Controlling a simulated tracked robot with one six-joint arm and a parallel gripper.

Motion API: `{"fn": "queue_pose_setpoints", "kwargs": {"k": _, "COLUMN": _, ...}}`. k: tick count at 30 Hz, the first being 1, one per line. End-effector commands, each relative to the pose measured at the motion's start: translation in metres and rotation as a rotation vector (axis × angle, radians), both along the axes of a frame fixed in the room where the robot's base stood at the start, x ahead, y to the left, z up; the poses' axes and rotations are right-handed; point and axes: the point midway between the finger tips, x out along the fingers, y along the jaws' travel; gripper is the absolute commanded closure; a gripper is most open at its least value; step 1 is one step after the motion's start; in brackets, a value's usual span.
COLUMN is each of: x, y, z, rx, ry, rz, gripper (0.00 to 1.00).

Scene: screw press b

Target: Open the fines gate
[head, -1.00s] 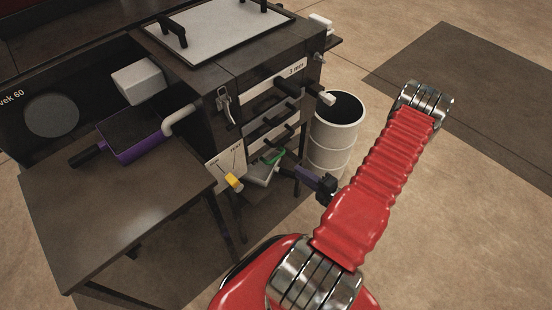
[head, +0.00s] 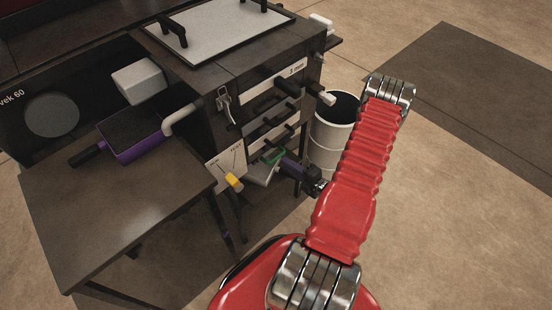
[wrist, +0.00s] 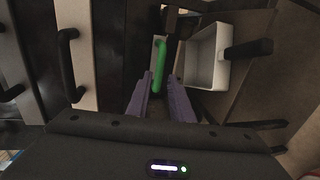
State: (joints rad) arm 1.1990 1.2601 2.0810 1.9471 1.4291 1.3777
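A green handle (head: 273,156) shows low on the front of the dark machine; no readable label tells me whether it is the fines gate. In the wrist view the green handle (wrist: 161,68) is an upright bar on a pale plate. My gripper (head: 284,163) has purple fingers and is right at the handle. In the wrist view my gripper (wrist: 159,80) is open, with a finger on each side of the handle's near end. I cannot tell whether either finger touches it. A yellow-tipped lever (head: 233,181) sits left of it on a marked pale plate (head: 223,164).
A pale open tray (wrist: 204,62) with a black handle (wrist: 248,49) is just right of my fingers. Black-handled drawers (head: 272,120) are stacked above. A white drum (head: 328,135) stands right of the machine. A dark table (head: 110,220) is at left; open floor lies right.

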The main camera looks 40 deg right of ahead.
Motion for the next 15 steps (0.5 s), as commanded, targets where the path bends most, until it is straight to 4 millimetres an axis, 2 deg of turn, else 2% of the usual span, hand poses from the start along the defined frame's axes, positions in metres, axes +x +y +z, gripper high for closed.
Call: {"fn": "queue_pose_setpoints", "kwargs": {"k": 15, "x": 0.059, "y": 0.003, "z": -0.013, "rx": -0.001, "ry": 0.000, "rz": 0.002, "gripper": 0.80}}
